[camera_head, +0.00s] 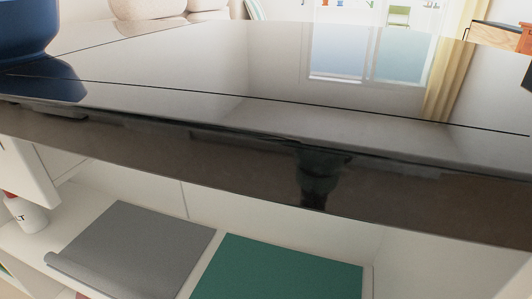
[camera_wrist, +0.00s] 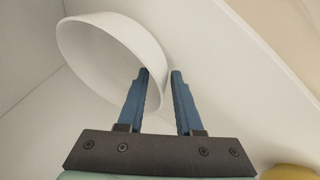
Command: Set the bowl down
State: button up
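The white bowl (camera_wrist: 105,50) is in the upper left of the wrist view, tilted in the picture, its hollow inside facing left. My gripper (camera_wrist: 160,72) has two blue fingers standing apart. The left finger overlaps the bowl's inside, and the right finger is just outside its wall. The near part of the rim lies between them, with some gap showing. Contact at the fingertips cannot be made out. The bowl's underside is hidden. Neither the white bowl nor my gripper is in the head view.
White panels surround the bowl. A yellow thing (camera_wrist: 290,172) is at the lower right. In the head view, a glossy dark top (camera_head: 290,75) is largely clear, with a blue vessel (camera_head: 25,30) at left. Below are a grey item (camera_head: 135,250), a green item (camera_head: 280,270) and a white bottle (camera_head: 27,215).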

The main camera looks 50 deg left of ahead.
jog(key=shift+s+r+p, duration=0.15)
jog(key=shift+r+p, duration=0.3)
jog(key=shift+r, duration=0.1)
jog(key=p+v, duration=0.7)
jog(key=v, duration=0.4)
